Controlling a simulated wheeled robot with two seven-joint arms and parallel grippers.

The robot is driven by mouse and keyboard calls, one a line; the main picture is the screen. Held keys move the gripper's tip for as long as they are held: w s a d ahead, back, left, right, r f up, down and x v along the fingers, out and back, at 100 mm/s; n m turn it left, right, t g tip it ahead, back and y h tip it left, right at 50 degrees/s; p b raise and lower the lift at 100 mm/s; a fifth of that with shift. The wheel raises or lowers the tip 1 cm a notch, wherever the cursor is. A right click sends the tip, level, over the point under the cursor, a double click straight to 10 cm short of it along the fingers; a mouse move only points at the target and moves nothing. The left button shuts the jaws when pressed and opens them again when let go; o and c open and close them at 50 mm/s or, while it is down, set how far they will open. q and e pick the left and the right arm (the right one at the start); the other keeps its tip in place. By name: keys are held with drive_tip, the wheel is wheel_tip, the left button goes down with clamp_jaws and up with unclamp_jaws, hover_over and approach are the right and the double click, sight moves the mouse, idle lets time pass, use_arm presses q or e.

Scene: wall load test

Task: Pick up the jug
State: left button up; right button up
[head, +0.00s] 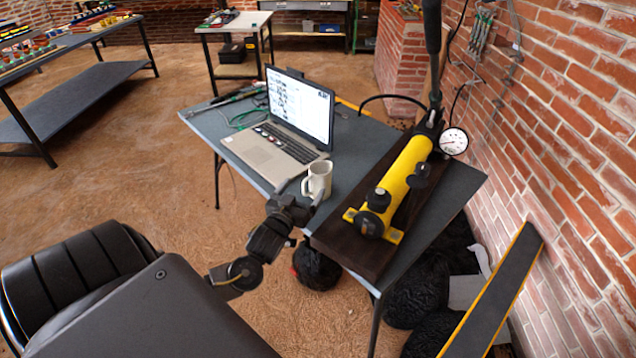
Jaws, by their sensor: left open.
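A white jug (320,177) stands upright on the grey table (352,150), near its front edge and just right of the laptop. My left gripper (299,188) is open at the table's front edge, on the near side of the jug. Its fingers point toward the jug, and one fingertip overlaps the jug's lower part in the picture. I cannot tell whether it touches. My right gripper is not in view.
An open laptop (270,148) is left of the jug, with cables and tools behind it. A yellow hand pump (408,165) on a dark board (345,236) fills the table's right side, with a gauge (454,141). A brick wall (570,130) stands at right.

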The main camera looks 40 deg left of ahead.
sight(316, 176)
use_arm(q)
drive_tip(key=x, duration=0.3)
drive_tip(key=shift+w+d+f, duration=0.1)
drive_tip(key=shift+w+f, duration=0.05)
drive_tip(key=shift+f, duration=0.15)
drive_tip(key=shift+r, duration=0.2)
drive_tip(key=x, duration=0.1)
drive_tip(key=p+x, duration=0.1)
drive_tip(key=x, duration=0.3)
drive_tip(key=shift+w+d+f, duration=0.1)
drive_tip(key=shift+d+f, duration=0.15)
drive_tip(key=shift+d, duration=0.05)
drive_tip(key=c, duration=1.4)
drive_tip(key=shift+r, duration=0.1)
